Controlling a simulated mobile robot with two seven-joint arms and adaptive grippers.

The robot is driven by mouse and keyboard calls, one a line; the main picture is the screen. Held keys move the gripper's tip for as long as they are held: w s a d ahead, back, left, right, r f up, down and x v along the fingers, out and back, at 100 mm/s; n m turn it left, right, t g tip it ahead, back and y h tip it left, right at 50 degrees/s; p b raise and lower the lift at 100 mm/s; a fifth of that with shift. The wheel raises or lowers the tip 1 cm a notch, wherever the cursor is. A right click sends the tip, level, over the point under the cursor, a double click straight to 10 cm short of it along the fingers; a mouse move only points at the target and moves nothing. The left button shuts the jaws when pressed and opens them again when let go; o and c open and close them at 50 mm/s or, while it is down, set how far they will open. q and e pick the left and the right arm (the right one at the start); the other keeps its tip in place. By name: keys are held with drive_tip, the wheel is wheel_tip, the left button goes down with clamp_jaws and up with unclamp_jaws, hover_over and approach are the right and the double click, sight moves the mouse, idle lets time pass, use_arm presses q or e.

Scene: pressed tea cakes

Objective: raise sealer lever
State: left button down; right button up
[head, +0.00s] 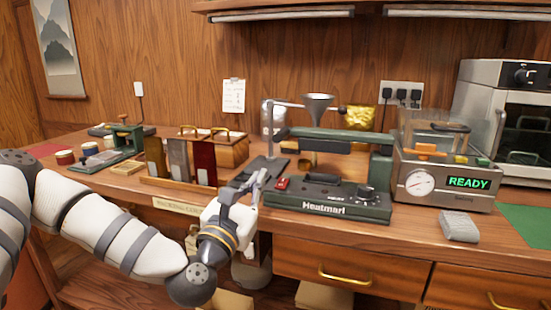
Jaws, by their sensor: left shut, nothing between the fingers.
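The heat sealer (325,205), dark green and lettered on its front, stands on the wooden counter right of centre. Its long green lever (330,137) lies roughly level, joined to an upright at the right, with a visible gap between it and the base. My left gripper (258,181) is shut and empty, pointing up at the sealer's left end, beside the red switch (282,184). It is below and left of the lever's free end; whether it touches the sealer's body I cannot tell. My right gripper is not in view.
A metal funnel on a stand (317,102) rises behind the lever. A vacuum machine reading READY (447,180) stands close at the right, with a grey packet (459,226) before it. Upright coloured packs (203,163) stand in a wooden rack at left.

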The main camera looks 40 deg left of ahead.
use_arm(q)
drive_tip(key=shift+s+r, duration=0.15)
drive_tip(key=shift+r, duration=0.05)
drive_tip(key=x, duration=1)
drive_tip(key=shift+r, duration=0.1)
